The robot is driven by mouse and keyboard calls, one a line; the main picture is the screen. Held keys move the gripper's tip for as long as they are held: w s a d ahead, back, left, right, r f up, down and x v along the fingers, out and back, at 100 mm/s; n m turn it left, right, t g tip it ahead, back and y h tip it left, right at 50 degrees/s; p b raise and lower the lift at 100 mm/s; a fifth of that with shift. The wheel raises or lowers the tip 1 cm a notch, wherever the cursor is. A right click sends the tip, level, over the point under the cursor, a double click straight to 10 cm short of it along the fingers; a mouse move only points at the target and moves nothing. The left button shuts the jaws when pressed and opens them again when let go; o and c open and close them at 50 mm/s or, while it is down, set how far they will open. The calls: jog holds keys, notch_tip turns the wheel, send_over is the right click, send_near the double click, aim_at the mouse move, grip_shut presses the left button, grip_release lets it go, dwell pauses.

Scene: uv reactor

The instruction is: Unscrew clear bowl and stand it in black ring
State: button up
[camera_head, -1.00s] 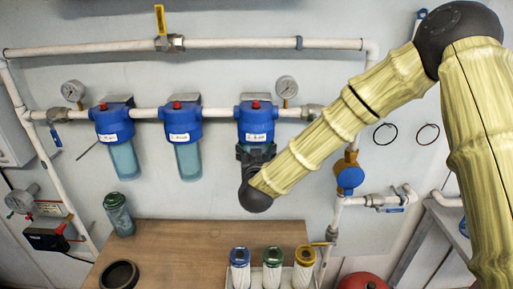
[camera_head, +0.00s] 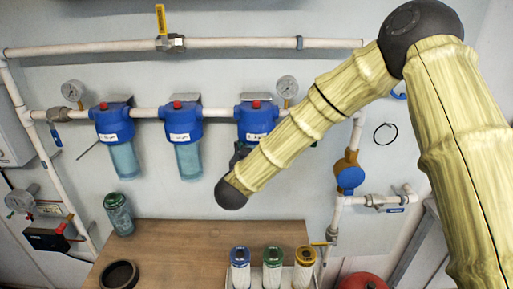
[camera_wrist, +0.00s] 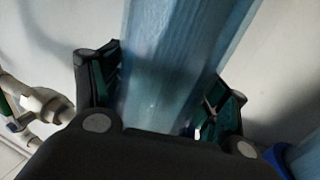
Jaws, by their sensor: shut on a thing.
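My gripper (camera_wrist: 165,95) is shut on a pale blue see-through bowl (camera_wrist: 190,45), with a dark finger on each side of it in the wrist view. In the head view only a dark bit of my gripper (camera_head: 240,153) shows under the right blue filter head (camera_head: 256,121). My arm hides the bowl there, so I cannot tell whether its thread is still engaged. The black ring (camera_head: 104,276) lies on the wooden bench top at the lower left, with nothing seen standing in it.
Two more bowls hang under the left (camera_head: 124,160) and middle (camera_head: 188,161) filter heads. A dark-capped clear canister (camera_head: 119,216) stands at the bench's left. Several capped cartridges (camera_head: 272,270) stand at the front right. The middle of the wooden bench (camera_head: 200,245) is clear.

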jog(key=shift+h, duration=0.3)
jog(key=shift+r+m+g+h, duration=0.1)
jog(key=shift+m+g+h, duration=1.2)
jog(key=shift+m+h, duration=0.85)
jog(key=shift+h, duration=0.35)
jog(key=shift+m+g+h+b, duration=0.45)
jog(key=shift+m+g+h, duration=1)
jog(key=shift+g+h, duration=0.4)
jog(key=o, duration=1.4)
jog(key=shift+d, duration=0.1)
